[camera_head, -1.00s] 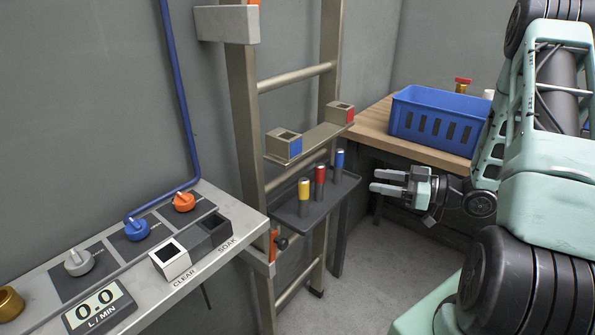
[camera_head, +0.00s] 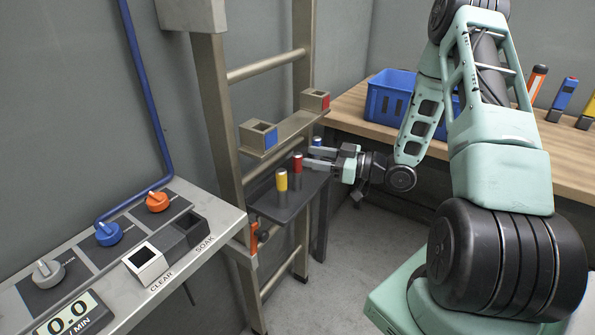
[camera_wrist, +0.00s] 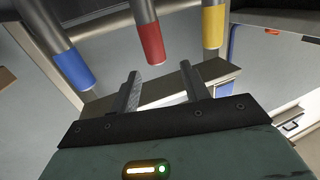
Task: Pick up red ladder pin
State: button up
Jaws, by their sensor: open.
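The red ladder pin (camera_head: 297,162) stands upright in the dark tray (camera_head: 268,208) on the ladder, between a yellow pin (camera_head: 281,181) and a blue pin (camera_head: 317,144). My gripper (camera_head: 310,157) is open and empty, with its fingers reaching from the right toward the red and blue pins. In the wrist view the red pin (camera_wrist: 151,42) lies beyond the fingertips (camera_wrist: 159,68), roughly in line with the gap between them. The blue pin (camera_wrist: 73,70) is to the left there and the yellow pin (camera_wrist: 213,27) to the right. The exact distance cannot be told.
The ladder (camera_head: 222,110) carries a shelf with a blue-marked socket (camera_head: 258,137) and a red-marked socket (camera_head: 315,101) above the pins. A control bench (camera_head: 203,262) stands at the left. A blue crate (camera_head: 388,98) sits on the wooden table (camera_head: 349,107) behind my arm.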

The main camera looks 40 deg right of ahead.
aim_at(298, 153)
jog(key=x, duration=0.5)
jog(key=shift+w+f+p, duration=0.15)
jog(key=shift+w+p, duration=0.05)
jog(key=shift+p, duration=0.2)
jog(key=shift+d, duration=0.1)
jog(key=shift+c, duration=0.4)
grip_shut()
